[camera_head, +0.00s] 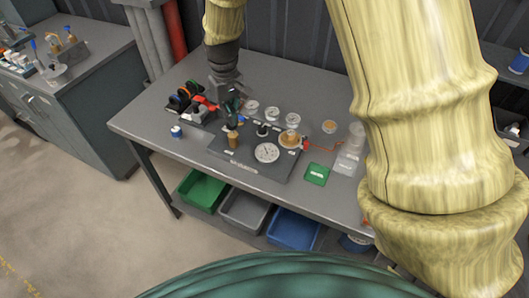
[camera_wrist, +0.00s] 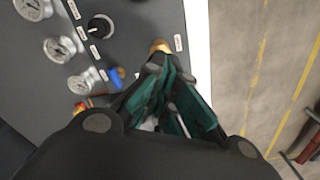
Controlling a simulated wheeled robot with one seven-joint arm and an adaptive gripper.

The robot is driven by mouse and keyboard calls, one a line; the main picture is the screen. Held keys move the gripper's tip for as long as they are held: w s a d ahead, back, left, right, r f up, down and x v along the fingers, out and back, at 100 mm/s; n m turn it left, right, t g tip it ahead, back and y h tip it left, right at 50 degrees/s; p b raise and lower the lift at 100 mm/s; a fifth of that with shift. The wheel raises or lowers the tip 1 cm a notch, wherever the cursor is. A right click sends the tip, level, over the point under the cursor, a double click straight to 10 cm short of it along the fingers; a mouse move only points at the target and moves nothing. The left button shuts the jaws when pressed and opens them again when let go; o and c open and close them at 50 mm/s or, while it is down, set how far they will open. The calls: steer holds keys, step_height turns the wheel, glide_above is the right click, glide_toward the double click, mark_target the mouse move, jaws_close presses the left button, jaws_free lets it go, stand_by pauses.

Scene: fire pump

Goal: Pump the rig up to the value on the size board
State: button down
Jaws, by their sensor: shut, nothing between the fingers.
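The pump rig (camera_head: 215,147) is a dark plate on the grey table, with a large white dial (camera_head: 266,153) near its front. A brown, round-topped handle (camera_head: 233,141) stands upright at the plate's left. My gripper (camera_head: 233,121) points down just above this handle, shut and empty. In the wrist view the tan top of the handle (camera_wrist: 160,46) shows just beyond my teal fingertips (camera_wrist: 172,70); I cannot tell whether they touch it. A black knob (camera_wrist: 100,26) and several small gauges (camera_wrist: 59,49) lie to the left. A green card (camera_head: 317,174) with unreadable writing lies right of the rig; I cannot tell whether it is the size board.
Small gauges (camera_head: 272,114) stand behind the dial. Red and black items (camera_head: 183,98) crowd the table's left back. A blue-capped item (camera_head: 176,131) sits left of the rig. Green, grey and blue bins (camera_head: 243,211) are below. The table's front strip is mostly clear.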

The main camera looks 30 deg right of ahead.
steer(key=shift+f, duration=0.15)
steer(key=shift+f+b, duration=0.6)
steer(key=shift+f, duration=1)
steer(key=shift+r, duration=0.15)
steer(key=shift+r+p, duration=1.65)
steer(key=shift+f, duration=0.25)
steer(key=shift+f+b, duration=0.7)
steer(key=shift+f, duration=0.8)
steer(key=shift+r, duration=0.15)
steer(key=shift+r+p, duration=1.55)
steer(key=shift+r, duration=0.05)
